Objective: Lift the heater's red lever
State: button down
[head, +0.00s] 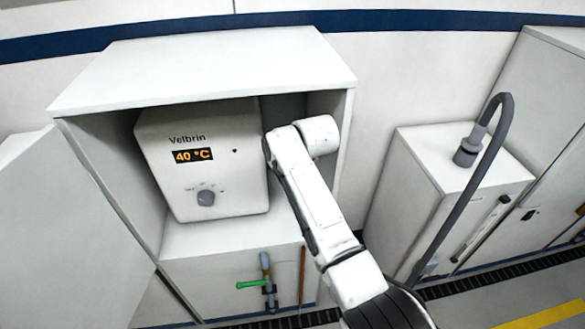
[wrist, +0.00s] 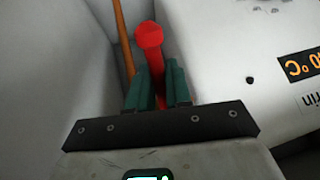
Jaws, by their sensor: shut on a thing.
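The white heater (head: 205,165), with its "40 °C" display and grey knob, stands inside an open white cabinet. The red lever (wrist: 150,42) shows in the wrist view beside the heater, its rounded red end reaching up past my fingertips. My gripper (wrist: 158,88) has its green fingers on either side of the lever's shaft and is shut on it. In the head view my arm reaches into the cabinet at the heater's right side, and it hides the lever and my fingers there. The heater's casing also shows in the wrist view (wrist: 225,50).
The cabinet (head: 210,68) has a side wall close to my arm on the right. A copper-coloured pipe (wrist: 124,40) runs behind the lever. A pipe with a green handle (head: 252,284) is below. A white cabinet (head: 430,180) with a grey hose stands at right.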

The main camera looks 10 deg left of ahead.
jog(key=shift+r+g+h, duration=0.3)
jog(key=shift+r+g, duration=0.1)
jog(key=shift+g, duration=0.5)
jog(key=c, duration=1.2)
grip_release()
jog(key=shift+c, duration=0.2)
jog(key=shift+s+f, duration=0.1)
